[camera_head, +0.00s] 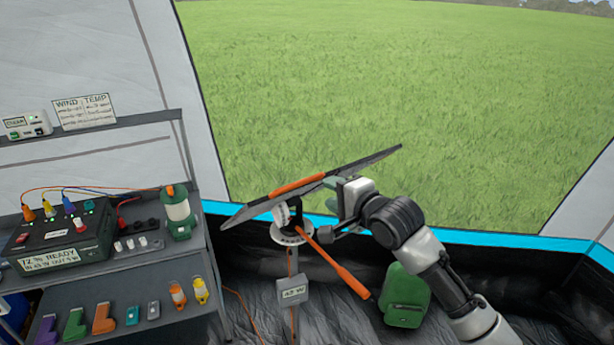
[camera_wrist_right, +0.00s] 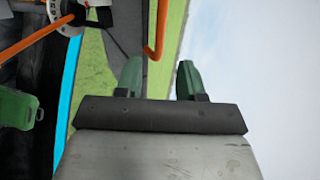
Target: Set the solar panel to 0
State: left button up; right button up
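The solar panel (camera_head: 372,160) is seen nearly edge-on in the head view, tilted with its right end higher than its left. An orange bar (camera_head: 298,186) runs along its near edge. It sits on a post with a round dial plate (camera_head: 292,233); the dial's reading is too small to tell. A long orange lever (camera_head: 340,268) slopes down to the right from the dial. My right gripper (camera_head: 342,196) is beside the panel's near edge. In the right wrist view its green fingers (camera_wrist_right: 160,80) are apart, with the orange bar (camera_wrist_right: 155,45) ahead between them. My left gripper is out of view.
A grey meter box (camera_head: 292,291) reading about 42 W is on the post. A green bag (camera_head: 406,296) stands on the floor at right. A shelf (camera_head: 190,150) at left holds a power box (camera_head: 62,245), a lantern (camera_head: 178,212) and several small items.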

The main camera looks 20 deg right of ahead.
aim_at(308, 182)
jog(key=p+x, duration=0.2)
jog(key=x, duration=0.6)
jog(key=shift+w+a+p, duration=0.15)
jog(key=shift+w+p, duration=0.15)
jog(key=shift+w+a+f, duration=0.25)
jog(key=shift+w, duration=0.4)
grip_shut()
